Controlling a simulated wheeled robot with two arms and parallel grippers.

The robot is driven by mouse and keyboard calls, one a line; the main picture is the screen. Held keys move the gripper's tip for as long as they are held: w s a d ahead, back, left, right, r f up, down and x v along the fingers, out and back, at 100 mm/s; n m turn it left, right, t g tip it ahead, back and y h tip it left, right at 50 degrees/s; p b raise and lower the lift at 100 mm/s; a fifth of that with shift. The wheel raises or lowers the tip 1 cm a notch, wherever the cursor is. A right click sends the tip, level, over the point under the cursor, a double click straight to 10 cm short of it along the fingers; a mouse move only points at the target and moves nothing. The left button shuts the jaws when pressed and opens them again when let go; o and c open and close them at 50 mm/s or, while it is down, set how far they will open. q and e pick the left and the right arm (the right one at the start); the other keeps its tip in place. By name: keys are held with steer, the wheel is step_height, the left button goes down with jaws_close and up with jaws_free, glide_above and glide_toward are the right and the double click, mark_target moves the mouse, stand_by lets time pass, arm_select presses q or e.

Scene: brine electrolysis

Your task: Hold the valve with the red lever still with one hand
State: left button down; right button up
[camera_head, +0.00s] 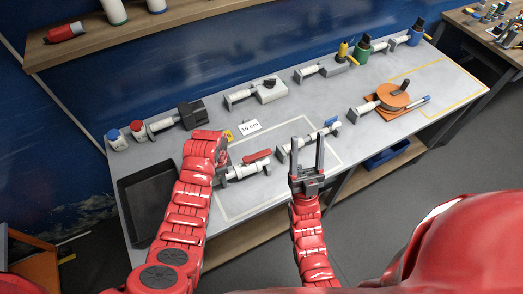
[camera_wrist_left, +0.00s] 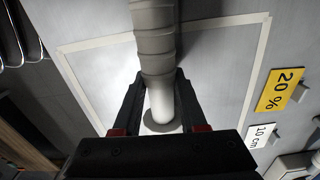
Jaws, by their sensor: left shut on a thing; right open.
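The valve with the red lever (camera_head: 243,171) lies on the grey bench, inside a pale outlined square. Its red lever (camera_head: 257,156) points to the right. My left gripper (camera_wrist_left: 158,98) is shut on the valve's pale tubular part (camera_wrist_left: 153,45), with one finger on each side. In the head view my left arm covers most of this gripper and the valve's left end. The red lever does not show in the left wrist view. My right gripper (camera_head: 306,158) is open and empty, fingers upward in the picture, in front of a valve with a blue lever (camera_head: 318,133).
A dark tray (camera_head: 138,211) is at the bench's left end. A "10 cm" card (camera_head: 250,127) and a yellow "20 %" card (camera_wrist_left: 279,90) stand behind the valve. Several fittings line the back. An orange round device (camera_head: 393,96) is to the right.

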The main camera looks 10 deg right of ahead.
steer(key=w+d+f+m+g+h, duration=0.15)
steer(key=w+f+m+g, duration=0.25)
steer(key=w, duration=0.7)
steer(key=w+d+f+m+g+h, duration=0.1)
steer(key=w+f+m+g+h, duration=0.25)
steer(key=w, duration=0.75)
steer(key=w+a+f+m+g+y, duration=0.2)
steer(key=w+a+f+g, duration=0.2)
steer(key=w+f+g, duration=0.25)
steer(key=w+a+f+m+g+y, duration=0.2)
steer(key=w+a+f+g+y, duration=0.1)
steer(key=w+f+g, duration=0.3)
steer(key=m+g, duration=0.3)
steer(key=g, duration=0.9)
glide_toward(264, 153)
steer(key=shift+h, duration=0.3)
steer(key=f, duration=0.8)
steer(key=shift+a, duration=0.3)
steer(key=shift+c, duration=0.3)
